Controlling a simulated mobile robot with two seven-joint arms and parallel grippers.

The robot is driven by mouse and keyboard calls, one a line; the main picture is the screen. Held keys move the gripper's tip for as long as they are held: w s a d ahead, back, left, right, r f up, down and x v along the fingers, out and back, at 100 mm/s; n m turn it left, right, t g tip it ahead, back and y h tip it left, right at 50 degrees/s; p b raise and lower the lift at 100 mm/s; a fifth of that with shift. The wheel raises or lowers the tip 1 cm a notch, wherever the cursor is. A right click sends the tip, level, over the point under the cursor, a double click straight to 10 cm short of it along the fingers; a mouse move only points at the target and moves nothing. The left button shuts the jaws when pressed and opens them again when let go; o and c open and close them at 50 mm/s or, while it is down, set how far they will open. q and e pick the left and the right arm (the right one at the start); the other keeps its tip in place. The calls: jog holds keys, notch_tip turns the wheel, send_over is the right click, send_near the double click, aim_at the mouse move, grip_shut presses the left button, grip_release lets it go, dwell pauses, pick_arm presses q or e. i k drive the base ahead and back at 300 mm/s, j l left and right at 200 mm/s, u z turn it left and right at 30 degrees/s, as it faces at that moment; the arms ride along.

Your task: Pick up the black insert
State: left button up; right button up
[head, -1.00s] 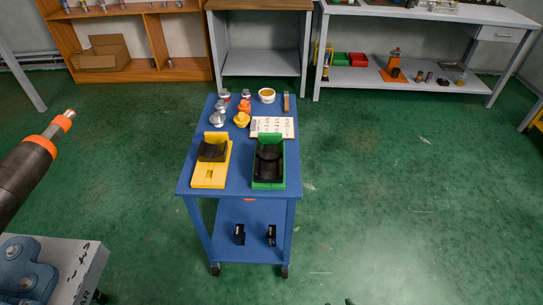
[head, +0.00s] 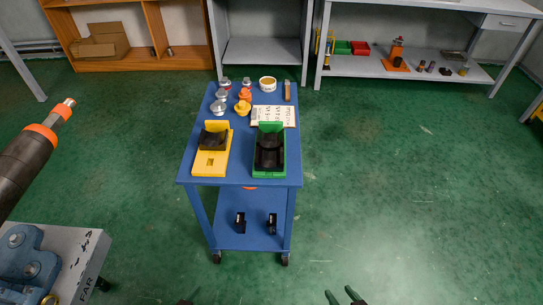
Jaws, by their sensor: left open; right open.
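Several black pieces could be the black insert; I cannot tell which is meant. One black piece (head: 213,139) sits in the yellow holder (head: 210,164) on the blue cart. A larger black piece (head: 268,158) lies in the green holder (head: 265,173) beside it. Two small black blocks (head: 241,223) (head: 271,224) stand apart on the cart's lower shelf. My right gripper (head: 345,296) shows at the bottom edge, open and empty, well short of the cart. Only a dark tip of my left gripper (head: 185,301) shows at the bottom edge, left of it; it is open.
The blue cart (head: 190,172) also bears silver and orange fittings, a round tin (head: 267,84) and a printed sheet (head: 274,116). A dark pipe (head: 23,160) with orange rings and a grey bench (head: 85,262) stand at left. Green floor is clear around the cart's right.

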aim_at(264, 161)
jog(key=k, duration=0.8)
jog(key=k+u, duration=0.25)
jog(key=u, duration=0.2)
jog(key=k+j+u, duration=0.1)
jog(key=u, duration=1.8)
jog(key=k+l+u, duration=0.1)
jog(key=l, duration=0.3)
jog(key=k+l, duration=0.1)
jog(key=l, duration=0.85)
jog(key=k+l, duration=0.15)
jog(key=l, duration=1)
jog(key=k+l, duration=0.15)
jog(key=l, duration=0.95)
jog(key=k+u, duration=0.05)
